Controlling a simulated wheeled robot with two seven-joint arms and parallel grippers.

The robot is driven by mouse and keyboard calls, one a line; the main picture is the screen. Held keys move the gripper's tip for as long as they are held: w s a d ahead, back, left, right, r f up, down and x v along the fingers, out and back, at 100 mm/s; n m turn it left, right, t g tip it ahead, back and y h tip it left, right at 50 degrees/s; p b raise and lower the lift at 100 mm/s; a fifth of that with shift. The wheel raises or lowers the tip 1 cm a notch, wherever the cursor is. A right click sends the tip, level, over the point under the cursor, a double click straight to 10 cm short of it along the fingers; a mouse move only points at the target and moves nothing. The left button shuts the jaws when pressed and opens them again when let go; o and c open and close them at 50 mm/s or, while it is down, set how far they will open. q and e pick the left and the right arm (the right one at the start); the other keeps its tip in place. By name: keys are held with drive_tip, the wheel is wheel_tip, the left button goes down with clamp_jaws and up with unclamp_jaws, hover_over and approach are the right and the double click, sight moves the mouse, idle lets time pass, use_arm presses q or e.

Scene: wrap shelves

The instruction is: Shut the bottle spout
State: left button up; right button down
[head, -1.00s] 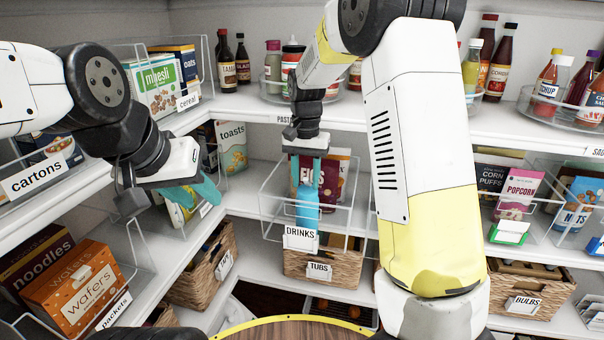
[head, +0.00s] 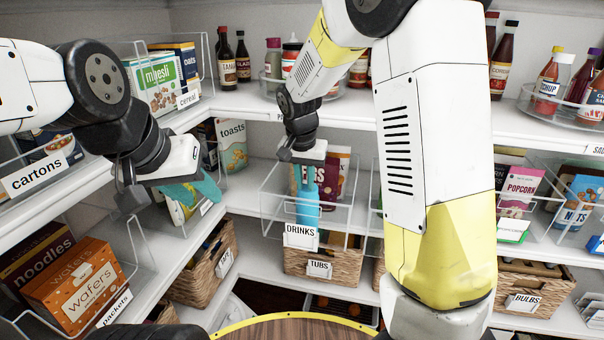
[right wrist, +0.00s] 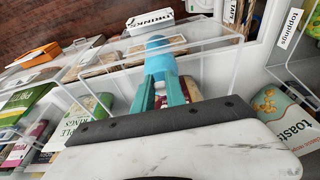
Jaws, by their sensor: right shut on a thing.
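A light blue bottle (head: 307,212) is in or just above the clear bin with the DRINKS label, and it also shows in the right wrist view (right wrist: 158,62). My right gripper (head: 307,184) points down over this bin and is shut on the bottle, with a teal finger on each side of it in the right wrist view (right wrist: 160,92). The bottle's spout cannot be made out. My left gripper (head: 195,190) is at the left shelves, away from the bottle. Its teal fingers show, but their gap is unclear.
The clear bin (head: 268,205) has thin walls close around my right gripper, with cartons behind. A wicker TUBS basket (head: 345,265) stands below. Sauce bottles stand on the shelf above. A wafers box (head: 80,285) is at lower left. A round wooden top (head: 300,330) is at the bottom.

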drive_tip(key=c, duration=1.4)
unclamp_jaws()
drive_tip(key=shift+o, duration=0.2)
drive_tip(key=shift+r, duration=0.1)
drive_tip(key=v, duration=0.7)
drive_tip(key=shift+r, duration=0.3)
drive_tip(key=shift+s, duration=0.1)
